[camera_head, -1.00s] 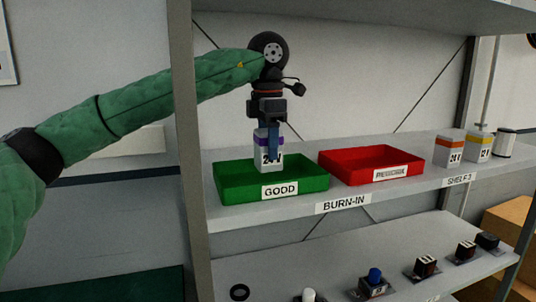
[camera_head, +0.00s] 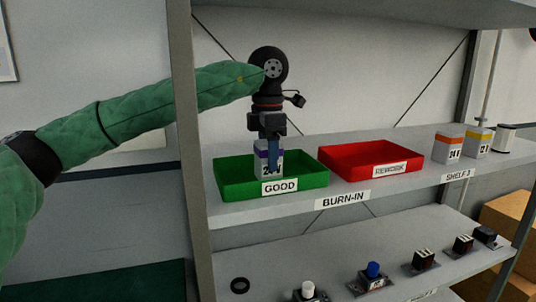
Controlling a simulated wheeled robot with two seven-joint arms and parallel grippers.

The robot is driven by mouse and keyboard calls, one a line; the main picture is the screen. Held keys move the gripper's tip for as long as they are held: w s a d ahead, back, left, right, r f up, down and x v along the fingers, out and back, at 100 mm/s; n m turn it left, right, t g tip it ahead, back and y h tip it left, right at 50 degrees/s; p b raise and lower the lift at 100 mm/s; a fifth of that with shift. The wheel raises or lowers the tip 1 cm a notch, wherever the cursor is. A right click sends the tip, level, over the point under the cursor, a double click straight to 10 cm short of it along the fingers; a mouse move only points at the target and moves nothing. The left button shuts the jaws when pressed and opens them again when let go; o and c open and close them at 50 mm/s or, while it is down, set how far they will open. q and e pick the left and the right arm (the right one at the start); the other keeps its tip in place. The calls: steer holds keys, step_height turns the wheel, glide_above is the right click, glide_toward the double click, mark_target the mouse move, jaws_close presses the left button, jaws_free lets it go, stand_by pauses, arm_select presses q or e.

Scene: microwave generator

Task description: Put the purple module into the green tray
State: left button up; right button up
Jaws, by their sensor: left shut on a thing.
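The purple module (camera_head: 266,163) is a white block with a purple band and a dark number on its front. It is upright inside the green tray (camera_head: 230,190), which is labelled GOOD and stands on the upper shelf. The tray's front wall hides the module's lower edge, so I cannot tell whether it touches the tray floor. My left gripper (camera_head: 268,150) points straight down and is shut on the module from above. My right gripper is not in view.
A red tray (camera_head: 335,165) labelled REWORK stands just right of the green one. A grey shelf post (camera_head: 188,150) rises left of the trays. Several knobs and switches sit below.

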arm_select(q)
steer(key=o, duration=1.1)
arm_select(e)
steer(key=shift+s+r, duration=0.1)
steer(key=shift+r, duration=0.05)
arm_select(q)
steer(key=shift+o, duration=0.2)
steer(key=shift+r, duration=0.15)
steer(key=shift+r, duration=0.55)
steer(key=shift+r+b, duration=0.35)
steer(key=shift+r, duration=0.05)
step_height(320, 180, up, 8)
steer(key=shift+r+b, duration=0.25)
steer(key=shift+b, duration=0.9)
steer(key=shift+r, duration=0.75)
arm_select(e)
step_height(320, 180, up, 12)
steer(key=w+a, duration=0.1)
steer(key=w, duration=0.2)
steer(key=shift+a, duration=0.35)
